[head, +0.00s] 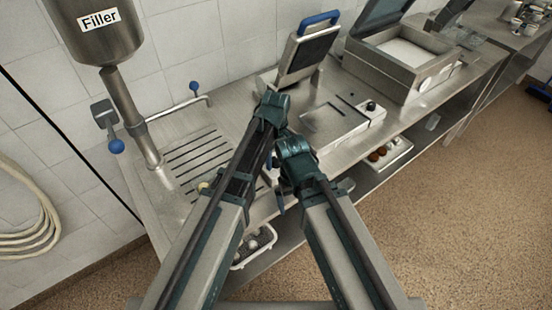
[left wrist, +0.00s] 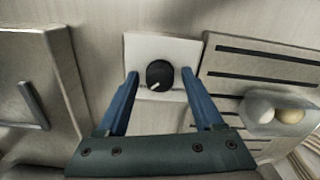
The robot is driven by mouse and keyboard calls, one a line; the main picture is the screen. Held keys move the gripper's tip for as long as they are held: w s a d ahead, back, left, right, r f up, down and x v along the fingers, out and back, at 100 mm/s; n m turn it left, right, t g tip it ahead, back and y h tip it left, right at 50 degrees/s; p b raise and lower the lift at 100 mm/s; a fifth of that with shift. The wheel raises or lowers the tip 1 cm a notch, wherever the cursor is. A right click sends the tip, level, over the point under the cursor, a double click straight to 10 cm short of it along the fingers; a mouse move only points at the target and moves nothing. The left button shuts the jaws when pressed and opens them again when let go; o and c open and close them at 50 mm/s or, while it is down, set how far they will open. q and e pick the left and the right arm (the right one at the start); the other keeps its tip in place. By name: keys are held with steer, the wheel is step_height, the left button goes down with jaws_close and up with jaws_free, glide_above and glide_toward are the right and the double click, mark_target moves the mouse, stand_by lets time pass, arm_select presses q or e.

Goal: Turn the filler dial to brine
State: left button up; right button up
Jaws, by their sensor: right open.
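The filler (head: 105,40) is a steel hopper with a "Filler" label at the upper left of the head view, with a pipe running down to the counter. In the left wrist view a round black dial (left wrist: 159,73) with a white pointer mark sits on a white plate (left wrist: 137,52). The mark points to the lower left; lettering on the plate is too small to read. My left gripper (left wrist: 160,90) is open, its blue fingers on either side of the dial with gaps visible. In the head view my arms hide the dial. My right gripper (head: 281,192) is open and low beside my left arm.
A slotted drain grate (head: 196,155) lies left of my arms. A press with a raised lid (head: 306,50) and a steel box (head: 405,55) stand to the right. A bowl with egg-like things (left wrist: 282,112) is near the grate. A basket (head: 255,245) sits below.

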arm_select(q)
jaws_close()
steer(key=shift+m, duration=0.3)
steer(key=m, duration=0.3)
steer(key=shift+m, duration=0.4)
steer(key=m, duration=0.4)
steer(key=shift+m, duration=0.3)
steer(key=m, duration=0.4)
steer(key=shift+m, duration=2.4)
